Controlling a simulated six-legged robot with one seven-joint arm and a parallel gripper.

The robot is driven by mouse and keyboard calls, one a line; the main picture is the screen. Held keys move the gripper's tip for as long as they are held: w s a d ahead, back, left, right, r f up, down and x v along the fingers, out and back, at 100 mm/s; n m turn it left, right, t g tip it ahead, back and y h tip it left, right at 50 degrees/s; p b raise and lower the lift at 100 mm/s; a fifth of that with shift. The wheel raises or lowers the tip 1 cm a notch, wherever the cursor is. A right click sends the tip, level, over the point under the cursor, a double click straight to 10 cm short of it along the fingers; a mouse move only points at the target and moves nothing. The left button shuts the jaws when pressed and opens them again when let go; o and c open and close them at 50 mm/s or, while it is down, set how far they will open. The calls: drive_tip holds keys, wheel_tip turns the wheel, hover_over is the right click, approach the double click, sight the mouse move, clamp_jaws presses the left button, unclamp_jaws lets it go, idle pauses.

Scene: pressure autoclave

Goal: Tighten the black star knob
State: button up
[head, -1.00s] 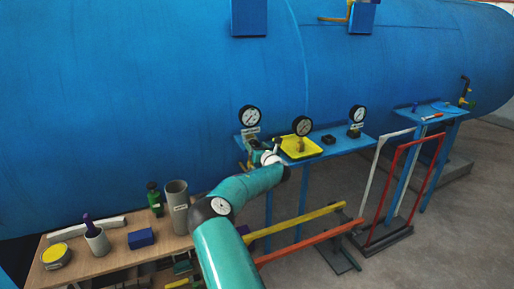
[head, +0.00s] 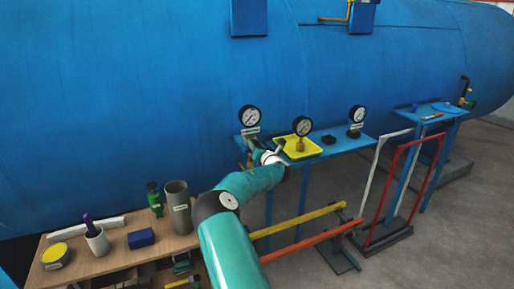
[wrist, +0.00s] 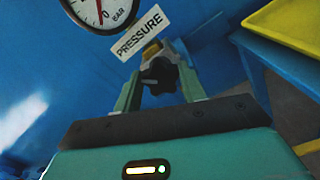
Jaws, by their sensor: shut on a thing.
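The black star knob (wrist: 159,76) sits on a brass-coloured fitting below a white pressure gauge, with a "PRESSURE" label (wrist: 138,33) beside it in the wrist view. My gripper (wrist: 160,84) has one finger on each side of the knob and is shut on it. In the head view my gripper (head: 256,150) is at the left end of the blue shelf, under the left gauge (head: 249,116). The knob is hidden there by my arm and gripper.
A yellow tray (head: 311,151) holding another gauge (head: 302,126) is just right of my gripper on the blue shelf (head: 343,144). The blue tank (head: 150,100) rises behind. A wooden bench (head: 115,262) with containers stands at the left.

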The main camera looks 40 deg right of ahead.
drive_tip(key=m, duration=0.3)
drive_tip(key=shift+m, duration=0.3)
drive_tip(key=m, duration=1.5)
drive_tip(key=f+m, duration=0.1)
drive_tip(key=m, duration=0.7)
drive_tip(key=shift+a+m, duration=0.1)
drive_tip(key=shift+m, duration=0.2)
drive_tip(key=o, duration=1)
drive_tip(key=shift+c, duration=0.2)
